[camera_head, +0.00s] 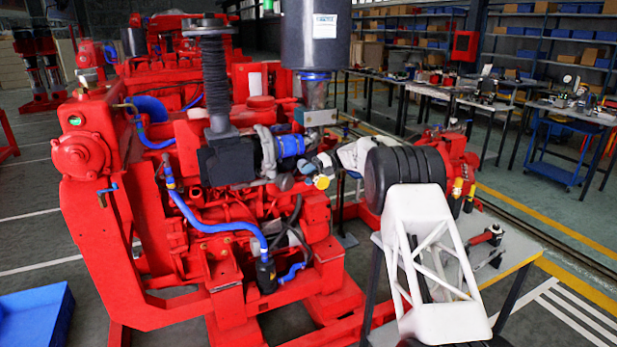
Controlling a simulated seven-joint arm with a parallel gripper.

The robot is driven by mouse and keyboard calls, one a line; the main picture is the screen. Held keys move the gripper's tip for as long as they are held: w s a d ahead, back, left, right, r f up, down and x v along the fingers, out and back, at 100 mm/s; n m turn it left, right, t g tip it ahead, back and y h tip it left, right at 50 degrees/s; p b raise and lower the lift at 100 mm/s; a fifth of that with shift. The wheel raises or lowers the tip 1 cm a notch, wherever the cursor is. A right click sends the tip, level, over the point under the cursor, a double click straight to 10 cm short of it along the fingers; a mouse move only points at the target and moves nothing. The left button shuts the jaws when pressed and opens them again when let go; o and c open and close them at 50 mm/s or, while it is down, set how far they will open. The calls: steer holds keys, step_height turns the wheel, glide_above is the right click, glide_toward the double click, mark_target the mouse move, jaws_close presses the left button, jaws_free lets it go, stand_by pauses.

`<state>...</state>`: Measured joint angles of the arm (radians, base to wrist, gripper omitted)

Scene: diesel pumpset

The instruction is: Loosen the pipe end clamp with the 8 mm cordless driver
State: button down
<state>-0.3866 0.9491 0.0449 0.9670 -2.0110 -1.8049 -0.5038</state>
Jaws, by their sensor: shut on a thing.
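A short blue hose (290,146) sits on the side of the red engine, with metal clamp bands around its ends. The band on the left end (268,150) shows clearly; the right end lies close to my gripper. My gripper (318,168) is just right of and below the hose, largely hidden by my own white and black arm links. It is shut on a small tool with a yellow part (322,182), which appears to be the cordless driver. Its size marking cannot be read, and I cannot tell whether its tip touches a clamp.
A black exhaust cylinder (311,35) and a black ribbed intake pipe (217,85) rise above the engine. A blue bin (35,318) lies at lower left.

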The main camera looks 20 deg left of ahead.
mark_target(315, 180)
steer(key=shift+w+a+r, duration=0.15)
steer(key=shift+w+a, duration=0.05)
stand_by(2.6)
steer(key=shift+s+d, duration=0.15)
stand_by(0.5)
steer(key=shift+s+d, duration=1.7)
steer(key=shift+d, duration=0.1)
